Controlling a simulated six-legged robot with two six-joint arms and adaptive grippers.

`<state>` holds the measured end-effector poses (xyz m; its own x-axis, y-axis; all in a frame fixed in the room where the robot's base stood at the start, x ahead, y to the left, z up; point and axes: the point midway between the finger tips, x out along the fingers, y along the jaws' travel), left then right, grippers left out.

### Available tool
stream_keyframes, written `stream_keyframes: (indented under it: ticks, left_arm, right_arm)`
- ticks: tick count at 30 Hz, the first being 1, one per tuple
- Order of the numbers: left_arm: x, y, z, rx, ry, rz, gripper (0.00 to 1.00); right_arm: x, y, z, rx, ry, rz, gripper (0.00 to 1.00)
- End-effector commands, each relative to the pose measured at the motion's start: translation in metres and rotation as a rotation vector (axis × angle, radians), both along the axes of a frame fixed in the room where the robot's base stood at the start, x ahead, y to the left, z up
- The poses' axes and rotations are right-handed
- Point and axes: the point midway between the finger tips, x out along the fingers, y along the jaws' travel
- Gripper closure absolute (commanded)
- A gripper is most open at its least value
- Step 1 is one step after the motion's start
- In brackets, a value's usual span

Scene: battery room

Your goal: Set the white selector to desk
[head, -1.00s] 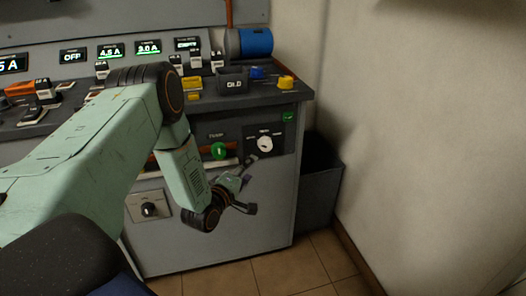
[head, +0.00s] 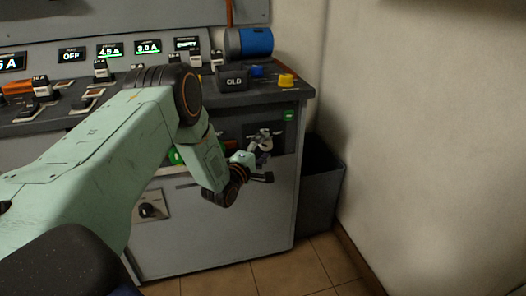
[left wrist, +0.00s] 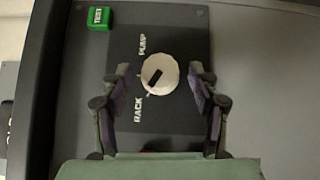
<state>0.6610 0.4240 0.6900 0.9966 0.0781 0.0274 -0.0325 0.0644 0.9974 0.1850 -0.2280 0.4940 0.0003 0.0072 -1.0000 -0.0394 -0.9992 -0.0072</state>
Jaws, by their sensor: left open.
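The white selector (left wrist: 160,74) is a round white knob with a dark pointer mark, on a dark plate (left wrist: 165,118) on the cabinet front. In the left wrist view its pointer lies aslant. The words PUMP and RACK show beside it; I cannot read a desk label. My left gripper (left wrist: 161,92) is open, its fingers on either side of the knob with gaps between. In the head view the left gripper (head: 266,157) is in front of the plate and largely covers the selector. My right gripper is not in view.
A green TEST button (left wrist: 100,18) sits at the plate's corner. A green knob (head: 175,157) is partly behind my arm, and a lower black knob (head: 149,210) is to the left. A dark bin (head: 321,190) stands right of the cabinet, near the wall.

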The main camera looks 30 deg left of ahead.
Motion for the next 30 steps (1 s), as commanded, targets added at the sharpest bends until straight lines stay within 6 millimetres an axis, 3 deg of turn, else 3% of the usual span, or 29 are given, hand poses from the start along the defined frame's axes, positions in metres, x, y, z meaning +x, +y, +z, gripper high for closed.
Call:
stream_keyframes:
  ticks: [8, 26, 30]
  left_arm:
    - [0.0011, 0.0, 0.0004, 0.0, 0.001, 0.0, 0.41]
    - [0.0007, 0.0002, 0.0002, 0.0, 0.001, 0.0, 0.92]
    - [0.0007, 0.0002, 0.0004, 0.002, 0.003, 0.0, 0.93]
  right_arm:
    - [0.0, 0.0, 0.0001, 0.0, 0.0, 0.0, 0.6]
    - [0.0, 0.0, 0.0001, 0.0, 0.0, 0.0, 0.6]
    - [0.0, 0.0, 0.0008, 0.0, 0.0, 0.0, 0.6]
